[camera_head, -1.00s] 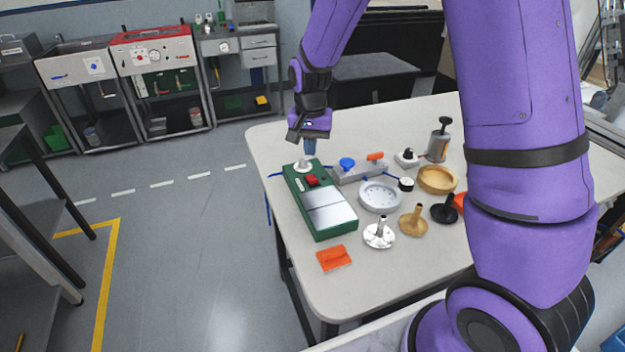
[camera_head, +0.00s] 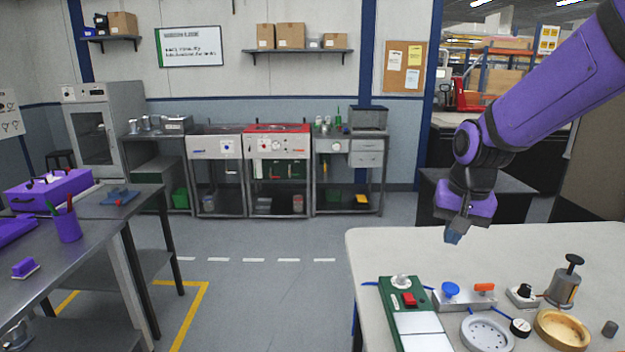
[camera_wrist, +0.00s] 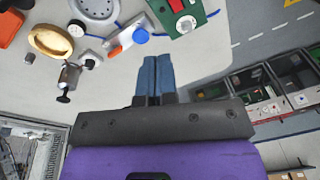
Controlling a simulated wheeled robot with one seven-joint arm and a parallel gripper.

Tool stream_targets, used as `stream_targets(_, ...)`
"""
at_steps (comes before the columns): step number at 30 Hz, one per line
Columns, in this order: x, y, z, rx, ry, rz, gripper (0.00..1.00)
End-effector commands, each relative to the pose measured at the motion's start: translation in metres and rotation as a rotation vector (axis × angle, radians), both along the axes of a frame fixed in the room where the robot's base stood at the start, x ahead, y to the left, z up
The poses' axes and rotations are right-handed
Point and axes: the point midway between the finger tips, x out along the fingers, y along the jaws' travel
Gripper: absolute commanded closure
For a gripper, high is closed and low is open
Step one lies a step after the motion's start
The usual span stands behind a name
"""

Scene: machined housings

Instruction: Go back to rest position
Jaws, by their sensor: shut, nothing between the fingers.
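My gripper (camera_head: 452,237) hangs above the far edge of the white table (camera_head: 385,247), with its blue fingertips pointing down. In the wrist view, the two blue fingers of my gripper (camera_wrist: 158,74) lie side by side, shut, with nothing held. The fingers are clear of the parts on the table. The purple arm reaches in from the upper right of the head view.
On the table are a green housing (camera_head: 389,305), a grey block with a blue knob (camera_head: 450,289), a round grey dish (camera_head: 486,336), a tan ring (camera_head: 562,329) and a metal plunger (camera_head: 564,284). A workbench (camera_head: 150,193) stands left. Open floor lies between.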

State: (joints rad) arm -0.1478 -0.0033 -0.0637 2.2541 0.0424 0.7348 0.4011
Motion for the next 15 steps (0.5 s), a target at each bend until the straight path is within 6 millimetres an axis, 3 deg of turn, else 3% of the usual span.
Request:
stream_targets(6, -0.052, -0.014, 0.048, -0.012, -0.088, 0.083, 1.0)
stream_targets(15, -0.127, -0.028, 0.088, -0.055, -0.198, 0.196, 1.0)
